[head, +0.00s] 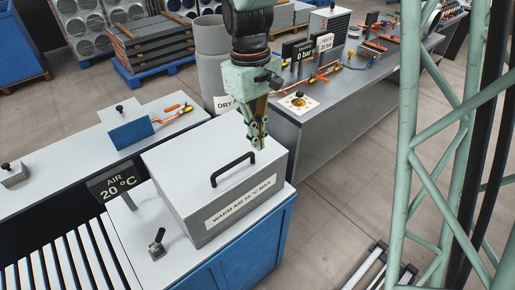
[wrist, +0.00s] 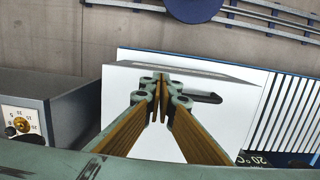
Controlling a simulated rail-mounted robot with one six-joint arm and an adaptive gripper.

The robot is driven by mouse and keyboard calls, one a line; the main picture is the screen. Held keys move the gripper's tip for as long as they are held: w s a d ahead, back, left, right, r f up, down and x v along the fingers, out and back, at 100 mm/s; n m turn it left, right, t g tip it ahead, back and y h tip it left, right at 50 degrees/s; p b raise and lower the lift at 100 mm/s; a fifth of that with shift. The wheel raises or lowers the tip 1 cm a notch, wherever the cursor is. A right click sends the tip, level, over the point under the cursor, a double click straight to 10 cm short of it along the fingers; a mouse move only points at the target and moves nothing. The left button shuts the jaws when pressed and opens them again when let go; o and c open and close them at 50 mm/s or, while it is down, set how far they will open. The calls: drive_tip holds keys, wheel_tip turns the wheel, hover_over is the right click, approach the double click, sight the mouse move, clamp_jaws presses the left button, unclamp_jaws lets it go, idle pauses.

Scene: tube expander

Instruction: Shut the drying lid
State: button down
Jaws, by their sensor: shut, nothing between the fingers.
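The drying lid (head: 205,152) is a pale grey panel with a black bar handle (head: 233,169). It lies flat on top of the warm-air box (head: 218,220), and I see no gap under it in the head view. My gripper (head: 257,146) points down over the lid's far right edge, beyond the handle. Its fingertips are shut together with nothing between them. In the wrist view my gripper (wrist: 162,98) covers part of the white lid (wrist: 225,120), and the handle (wrist: 205,97) shows just right of the fingertips. Whether the fingertips touch the lid I cannot tell.
An "AIR 20 °C" sign (head: 114,183) and a small lever switch (head: 157,243) stand left of the box. A grey bench (head: 330,115) with a dial stands behind. A green lattice column (head: 410,150) rises at right.

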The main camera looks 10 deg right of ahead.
drive_tip(key=shift+r, duration=2.1)
drive_tip(key=shift+r, duration=0.1)
drive_tip(key=s+d+r+m+t+b, duration=0.1)
drive_tip(key=s+d+r+m+b, duration=0.1)
drive_tip(key=s+d+r, duration=0.4)
drive_tip(key=s+d+r+m+t+b, duration=0.1)
drive_tip(key=s+d+r+b, duration=0.15)
drive_tip(key=s, duration=0.45)
drive_tip(key=s+d+m+t+b, duration=0.1)
drive_tip(key=s+d, duration=0.1)
drive_tip(key=s, duration=0.6)
drive_tip(key=s+d+m+t+b, duration=0.2)
drive_tip(key=s, duration=0.6)
drive_tip(key=shift+d+r+y, duration=0.3)
drive_tip(key=shift+r, duration=0.05)
